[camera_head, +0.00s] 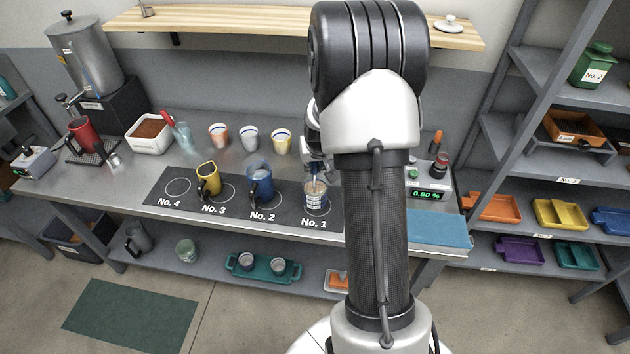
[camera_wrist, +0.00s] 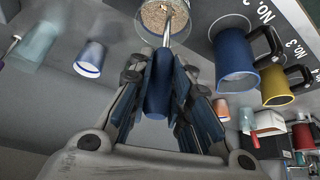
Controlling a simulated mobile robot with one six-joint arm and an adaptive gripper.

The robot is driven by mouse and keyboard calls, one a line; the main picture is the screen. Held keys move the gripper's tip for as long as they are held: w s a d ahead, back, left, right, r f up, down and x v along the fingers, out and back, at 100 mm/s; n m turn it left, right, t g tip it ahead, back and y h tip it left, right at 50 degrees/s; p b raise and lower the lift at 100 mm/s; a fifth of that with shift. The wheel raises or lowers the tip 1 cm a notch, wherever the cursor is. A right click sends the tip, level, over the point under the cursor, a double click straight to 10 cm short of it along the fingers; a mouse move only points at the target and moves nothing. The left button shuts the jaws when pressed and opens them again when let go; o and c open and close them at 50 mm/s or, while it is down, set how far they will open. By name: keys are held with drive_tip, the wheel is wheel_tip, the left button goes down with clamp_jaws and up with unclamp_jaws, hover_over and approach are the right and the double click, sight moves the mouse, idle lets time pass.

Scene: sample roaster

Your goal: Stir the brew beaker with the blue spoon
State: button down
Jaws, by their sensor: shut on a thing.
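The brew beaker (camera_head: 315,200) is a clear vessel with a label and tan-brown contents, standing on the No. 1 spot of the dark mat. Its round mouth and grainy tan contents (camera_wrist: 152,16) show at the top of the wrist view. My gripper (camera_wrist: 160,75) is shut on the blue handle of the blue spoon (camera_wrist: 157,92). The spoon's thin metal shaft reaches from the handle into the beaker's mouth; its tip is hidden in the contents. In the head view my gripper (camera_head: 316,168) is above the beaker, partly hidden by my arm.
A blue mug (camera_head: 261,184) stands close by on No. 2, and a yellow mug (camera_head: 208,180) on No. 3. The No. 4 spot (camera_head: 178,187) is empty. Several small cups (camera_head: 249,140) stand behind. A device with a green display (camera_head: 428,194) is at right.

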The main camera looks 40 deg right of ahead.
drive_tip(key=shift+b, duration=1)
wheel_tip(320, 180, up, 8)
drive_tip(key=w+d+p, duration=0.1)
drive_tip(key=p, duration=0.4)
idle(2.3)
drive_tip(key=shift+d, duration=0.1)
idle(0.4)
